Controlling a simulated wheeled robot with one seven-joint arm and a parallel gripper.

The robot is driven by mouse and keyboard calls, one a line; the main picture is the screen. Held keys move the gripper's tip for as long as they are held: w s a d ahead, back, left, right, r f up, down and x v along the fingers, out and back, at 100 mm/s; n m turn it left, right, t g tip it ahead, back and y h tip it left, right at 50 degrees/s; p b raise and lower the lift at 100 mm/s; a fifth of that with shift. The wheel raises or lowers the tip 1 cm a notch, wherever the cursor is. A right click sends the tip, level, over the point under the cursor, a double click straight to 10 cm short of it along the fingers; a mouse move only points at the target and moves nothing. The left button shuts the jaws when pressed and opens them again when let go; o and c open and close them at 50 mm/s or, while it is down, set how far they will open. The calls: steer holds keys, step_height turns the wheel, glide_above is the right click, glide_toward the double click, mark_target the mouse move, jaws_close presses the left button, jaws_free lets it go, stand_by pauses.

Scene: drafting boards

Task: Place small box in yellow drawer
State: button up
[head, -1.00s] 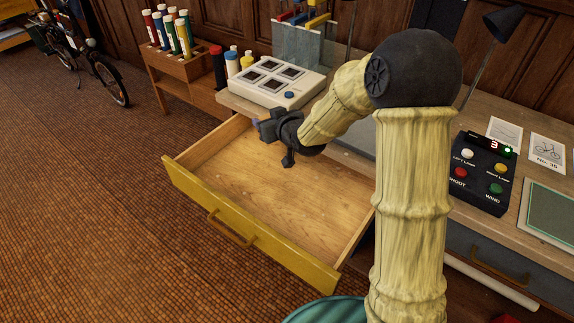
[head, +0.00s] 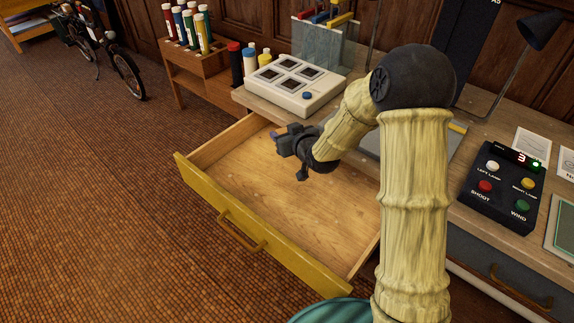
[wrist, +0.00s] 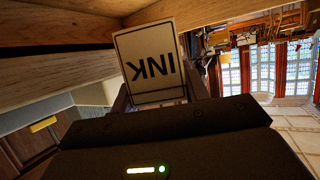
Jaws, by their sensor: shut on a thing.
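The small box (wrist: 148,62), white with a dark border and the letters INK reading upside down, is between the fingers of my gripper (wrist: 157,98) in the wrist view. My gripper (head: 281,144) is shut on it. In the head view the box is mostly hidden by the gripper; only a small bluish bit shows at its tip. The yellow drawer (head: 245,243) is pulled open below the desk, with a bare wooden floor. My gripper is over its back part, near the desk edge; its exact height above the floor is hard to tell.
On the desk stand a white button device (head: 293,84) behind the gripper and a black control box (head: 506,186) to the right. A wooden rack (head: 190,55) with coloured tubes stands at the back left. The front of the drawer is clear.

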step_height(320, 180, down, 7)
steer(key=shift+b, duration=0.45)
steer(key=shift+r, duration=0.1)
steer(key=shift+f+b, duration=0.4)
steer(key=shift+f, duration=1.8)
steer(key=shift+f, duration=0.2)
steer(key=o, duration=1)
steer(key=shift+r, duration=0.15)
